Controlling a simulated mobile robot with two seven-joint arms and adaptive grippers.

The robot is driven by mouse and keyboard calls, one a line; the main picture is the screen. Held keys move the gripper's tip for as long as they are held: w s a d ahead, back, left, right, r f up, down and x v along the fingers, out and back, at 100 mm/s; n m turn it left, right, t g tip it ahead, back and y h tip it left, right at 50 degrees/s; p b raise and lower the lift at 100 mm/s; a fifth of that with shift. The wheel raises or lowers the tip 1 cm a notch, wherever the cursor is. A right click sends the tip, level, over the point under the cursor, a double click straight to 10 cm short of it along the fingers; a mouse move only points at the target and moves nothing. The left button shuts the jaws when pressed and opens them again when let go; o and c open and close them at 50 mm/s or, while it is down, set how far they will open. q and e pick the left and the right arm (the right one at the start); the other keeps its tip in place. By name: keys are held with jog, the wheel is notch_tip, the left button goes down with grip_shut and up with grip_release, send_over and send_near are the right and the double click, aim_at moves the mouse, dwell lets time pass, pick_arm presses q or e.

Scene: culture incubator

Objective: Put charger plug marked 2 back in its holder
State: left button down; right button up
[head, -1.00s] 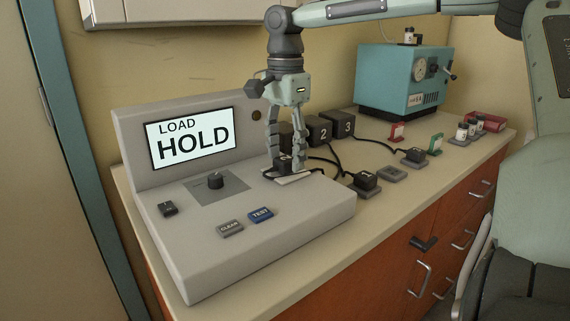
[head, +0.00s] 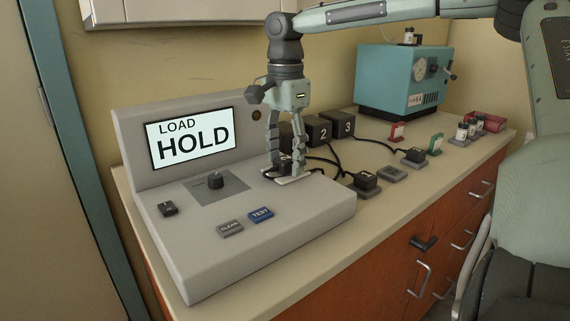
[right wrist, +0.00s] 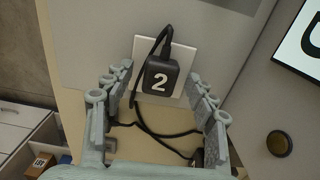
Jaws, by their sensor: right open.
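The charger plug marked 2 (right wrist: 160,80) is a black block with a white 2 and a black cord. It sits on a pale square plate (right wrist: 139,52) on the grey console; the plate's edge also shows in the head view (head: 293,180). My right gripper (head: 285,168) points down over the plug, and its fingers mostly hide the plug there. In the right wrist view my right gripper (right wrist: 160,76) is open, with a finger on either side of the plug and gaps between. An empty grey holder (head: 392,174) lies on the counter between two holders bearing plugs. My left gripper is out of view.
Beside the empty holder are a nearer black plug (head: 366,181) and a farther one (head: 414,155). Boxes marked 2 (head: 321,131) and 3 (head: 345,126) stand behind, with cords across the counter. A teal incubator (head: 402,80) and vials (head: 464,130) are farther back.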

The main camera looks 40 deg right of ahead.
aim_at(287, 158)
grip_shut()
jog(key=shift+r, duration=3.05)
jog(key=shift+d, duration=0.1)
